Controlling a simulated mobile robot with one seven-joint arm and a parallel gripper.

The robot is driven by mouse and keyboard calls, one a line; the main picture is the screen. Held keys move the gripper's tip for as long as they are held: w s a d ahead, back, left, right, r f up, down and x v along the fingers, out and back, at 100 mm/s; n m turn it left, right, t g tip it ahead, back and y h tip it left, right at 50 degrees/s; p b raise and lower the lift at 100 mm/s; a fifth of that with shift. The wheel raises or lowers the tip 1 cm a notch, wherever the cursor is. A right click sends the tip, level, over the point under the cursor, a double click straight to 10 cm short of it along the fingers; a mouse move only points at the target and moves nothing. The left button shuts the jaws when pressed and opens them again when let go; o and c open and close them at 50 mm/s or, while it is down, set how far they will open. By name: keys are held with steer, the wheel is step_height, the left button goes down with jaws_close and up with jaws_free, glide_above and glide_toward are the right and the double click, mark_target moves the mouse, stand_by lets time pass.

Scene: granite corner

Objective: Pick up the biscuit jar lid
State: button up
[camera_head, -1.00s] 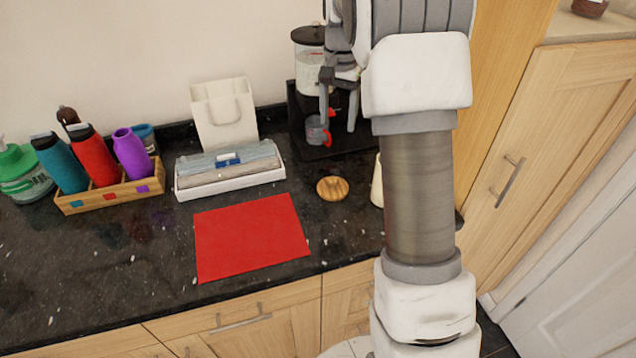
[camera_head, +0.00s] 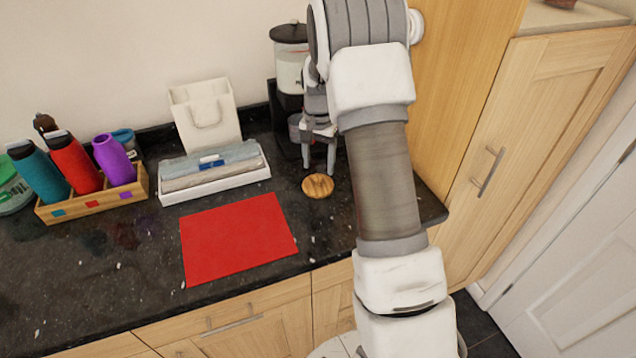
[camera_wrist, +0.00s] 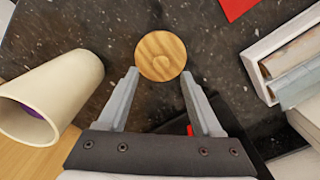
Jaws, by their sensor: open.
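The biscuit jar lid is a round wooden disc (camera_head: 318,186) with a small raised knob, lying flat on the dark granite counter to the right of the red mat. In the wrist view the lid (camera_wrist: 161,56) lies just beyond my fingertips, centred between them. My gripper (camera_head: 319,166) is open and empty, pointing down just behind the lid in the head view. I cannot tell the exact height of the fingertips above the counter.
A cream cup-like container (camera_wrist: 50,95) stands close to the left finger in the wrist view. A red mat (camera_head: 237,238), a white tray with folded cloths (camera_head: 215,187) and a bottle caddy (camera_head: 92,206) lie to the left. A coffee machine (camera_head: 288,62) stands behind.

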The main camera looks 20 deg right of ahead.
mark_target(318, 176)
step_height(318, 176, down, 4)
steer(key=shift+a+r, duration=0.1)
steer(key=shift+r, duration=0.05)
jaws_close()
stand_by(0.3)
